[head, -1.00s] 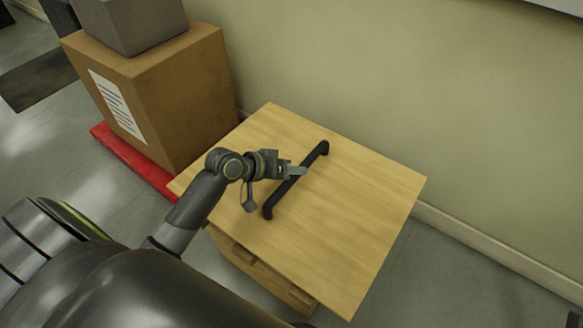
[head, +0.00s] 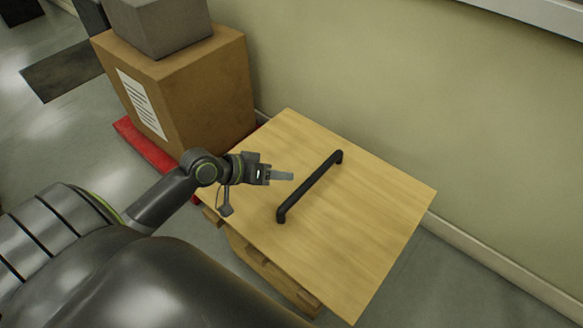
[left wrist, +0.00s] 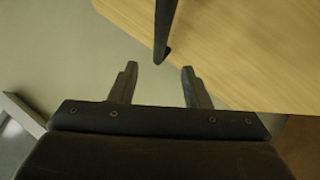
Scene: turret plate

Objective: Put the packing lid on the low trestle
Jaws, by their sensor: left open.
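The packing lid (head: 365,215) is a flat, pale wooden panel with a black bar handle (head: 310,187) across its top. It lies level on a low wooden support (head: 262,262), most of which it hides; I take this to be the low trestle but cannot be sure. My left gripper (head: 284,176) is open and empty, just left of the handle and apart from it. In the left wrist view, the lid (left wrist: 255,45) fills the upper right, and the handle (left wrist: 165,30) points down between the two open fingers, beyond their tips. My right gripper is not in view.
A cardboard box (head: 190,95) with a grey box (head: 160,22) on top stands on a red base (head: 145,145) left of the lid. A wall (head: 400,90) runs close behind. Grey floor (head: 440,285) is clear at the lower right.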

